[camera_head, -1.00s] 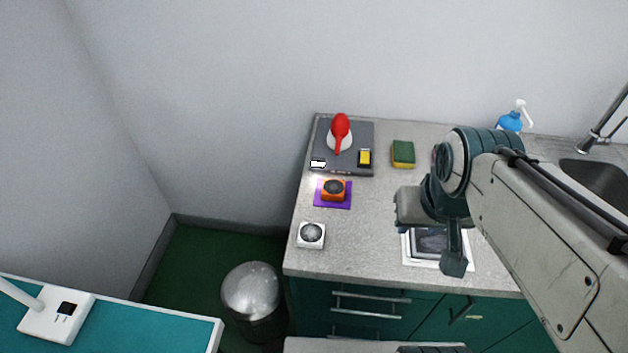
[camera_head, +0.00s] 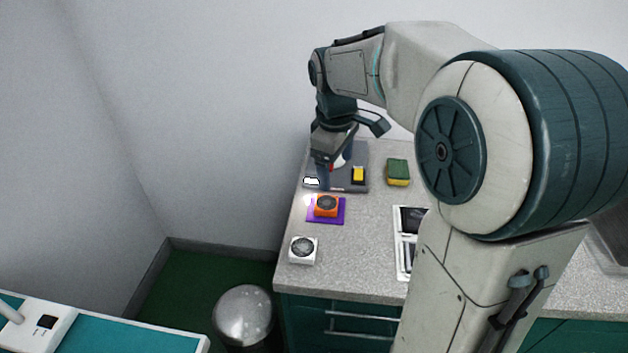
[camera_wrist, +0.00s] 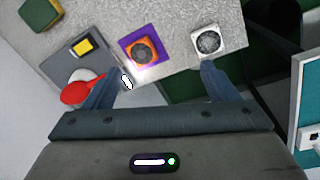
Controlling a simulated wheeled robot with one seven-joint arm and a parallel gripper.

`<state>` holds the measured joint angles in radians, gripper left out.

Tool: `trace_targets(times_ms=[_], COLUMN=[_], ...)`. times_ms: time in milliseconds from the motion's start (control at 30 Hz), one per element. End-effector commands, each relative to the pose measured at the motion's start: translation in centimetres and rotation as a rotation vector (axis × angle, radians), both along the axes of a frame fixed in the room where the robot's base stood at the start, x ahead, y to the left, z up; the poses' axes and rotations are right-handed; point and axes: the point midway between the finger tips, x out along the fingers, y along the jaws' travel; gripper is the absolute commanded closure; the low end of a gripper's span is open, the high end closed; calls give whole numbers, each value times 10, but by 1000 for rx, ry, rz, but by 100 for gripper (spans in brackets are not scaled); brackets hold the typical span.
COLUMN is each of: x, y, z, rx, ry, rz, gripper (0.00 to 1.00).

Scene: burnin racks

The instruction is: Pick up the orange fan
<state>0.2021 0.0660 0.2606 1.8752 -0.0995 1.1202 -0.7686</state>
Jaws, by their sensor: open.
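The orange fan (camera_head: 326,205) is a small square block with a dark round grille. It sits on a purple square mat (camera_head: 340,217) on the grey counter. In the wrist view the orange fan (camera_wrist: 142,52) is at the upper middle, on the purple mat (camera_wrist: 124,44), beyond the fingertips. My gripper (camera_wrist: 157,80) is open and empty, with its two blue-grey fingers spread apart. In the head view my wrist hangs over the dark board behind the fan, apart from the fan. The fingertips are hard to make out there.
A white fan (camera_head: 303,250) stands in front of the orange one, near the counter edge. The dark board (camera_head: 350,188) behind carries a yellow-and-black item (camera_head: 358,175) and a red-and-white object (camera_wrist: 80,90). A green-and-yellow sponge (camera_head: 397,172) is to the right. Bare counter lies around the mat.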

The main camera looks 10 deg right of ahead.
Motion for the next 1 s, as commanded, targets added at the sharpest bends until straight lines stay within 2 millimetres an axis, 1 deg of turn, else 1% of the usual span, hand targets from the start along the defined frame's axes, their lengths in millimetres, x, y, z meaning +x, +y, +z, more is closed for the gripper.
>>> trace_targets(times_ms=[33,100,200,333,467,533,800,900,1000], x=[18,39,62,81,89,90,89,89,90], y=[-1,-3,-5,-8,-10,-10,-10,-10,-10], z=[-14,-23,-36,-47,-54,-62,-113,-128,-135], rx=[6,12,25,41,50,51,51,50,50], ry=[23,48,74,92,101,104,105,104,102], rz=[60,151,255,344,387,394,392,393,392], gripper=[20,20,20,20,20,20,20,20,20])
